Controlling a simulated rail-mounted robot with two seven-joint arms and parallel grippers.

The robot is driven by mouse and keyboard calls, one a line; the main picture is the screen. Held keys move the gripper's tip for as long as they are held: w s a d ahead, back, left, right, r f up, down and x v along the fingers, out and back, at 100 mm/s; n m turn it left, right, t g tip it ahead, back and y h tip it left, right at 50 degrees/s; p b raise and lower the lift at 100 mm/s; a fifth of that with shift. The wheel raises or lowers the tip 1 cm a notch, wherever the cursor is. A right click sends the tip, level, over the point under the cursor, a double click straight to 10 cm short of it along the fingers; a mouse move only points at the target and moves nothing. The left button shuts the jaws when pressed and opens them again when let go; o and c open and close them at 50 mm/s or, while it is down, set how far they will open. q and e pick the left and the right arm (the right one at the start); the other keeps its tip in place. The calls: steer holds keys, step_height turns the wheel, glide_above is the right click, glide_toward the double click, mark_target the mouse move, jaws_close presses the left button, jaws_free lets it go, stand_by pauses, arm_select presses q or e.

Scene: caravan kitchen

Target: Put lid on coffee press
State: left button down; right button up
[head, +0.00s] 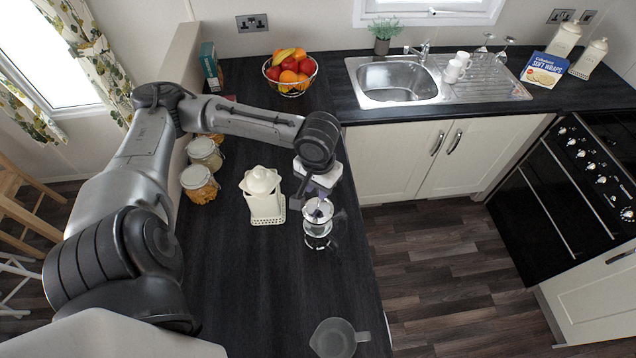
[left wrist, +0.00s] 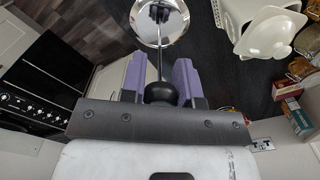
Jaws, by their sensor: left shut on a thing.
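The coffee press (head: 319,241) is a clear glass pot with a metal frame and dark handle, upright near the right edge of the dark counter. Its silver lid (head: 318,211) is over the press's top; whether it touches the rim I cannot tell. My left gripper (head: 319,191) is above the lid. In the left wrist view, its purple fingers (left wrist: 160,80) are shut on the lid's black knob (left wrist: 160,93). A thin rod runs from the knob to the round shiny lid (left wrist: 160,20). My right gripper is not in view.
A cream lidded canister (head: 264,199) stands just left of the press. Glass jars (head: 199,184) stand along the left edge, and a fruit bowl (head: 290,74) is farther back. A clear measuring jug (head: 337,338) is at the front. Counter between jug and press is clear.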

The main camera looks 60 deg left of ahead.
arm_select(q)
steer(key=shift+f, duration=0.25)
steer(key=shift+f+b, duration=0.9)
steer(key=shift+b, duration=0.2)
steer(key=shift+f, duration=1.25)
steer(key=c, duration=1)
jaws_free()
steer(key=shift+c, duration=0.2)
steer(key=shift+o, duration=1.3)
step_height(320, 180, up, 14)
steer(key=shift+f+b, duration=0.1)
steer(key=shift+b, duration=0.6)
